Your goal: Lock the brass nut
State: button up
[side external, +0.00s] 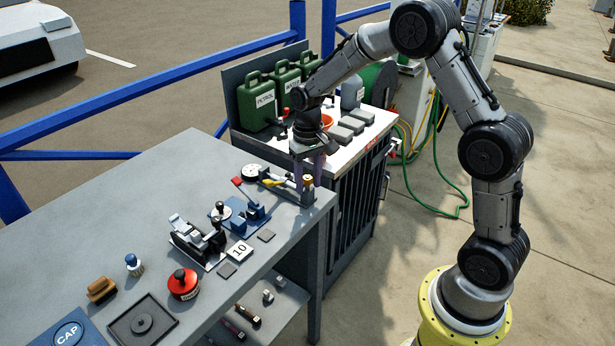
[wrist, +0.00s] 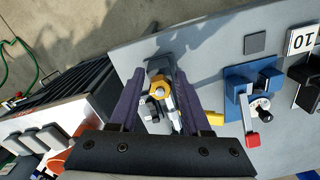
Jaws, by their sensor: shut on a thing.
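The brass nut (side external: 308,181) sits on a grey fixture (side external: 307,197) near the right end of the grey workbench. In the wrist view the nut (wrist: 159,88) is a gold, many-sided piece with a pale centre. My gripper (side external: 308,178) points down over the fixture, one purple finger on each side of the nut. In the wrist view my gripper (wrist: 160,80) is shut on the nut, though the finger contact is not clear. A yellow-handled part (side external: 272,183) lies to the left of the fixture. The underside of the nut is hidden.
A blue fixture (wrist: 240,95) with a red-tipped lever stands beside my gripper. A black clamp device (side external: 197,240), a card marked 10 (side external: 239,250) and a red round piece (side external: 183,283) are further along the bench. Green cans (side external: 258,100) stand on the cabinet behind.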

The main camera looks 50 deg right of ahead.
jog(key=shift+w+d, duration=0.15)
jog(key=shift+w, duration=0.15)
jog(key=shift+o, duration=0.2)
jog(key=m, duration=0.4)
jog(key=shift+d+r, duration=0.1)
jog(key=shift+m, duration=1.3)
jog(key=shift+c, duration=0.2)
jog(key=shift+r+m, duration=0.1)
jog(key=shift+m, duration=0.8)
grip_shut()
jog(key=shift+a+m, duration=0.25)
jog(key=shift+m, duration=0.05)
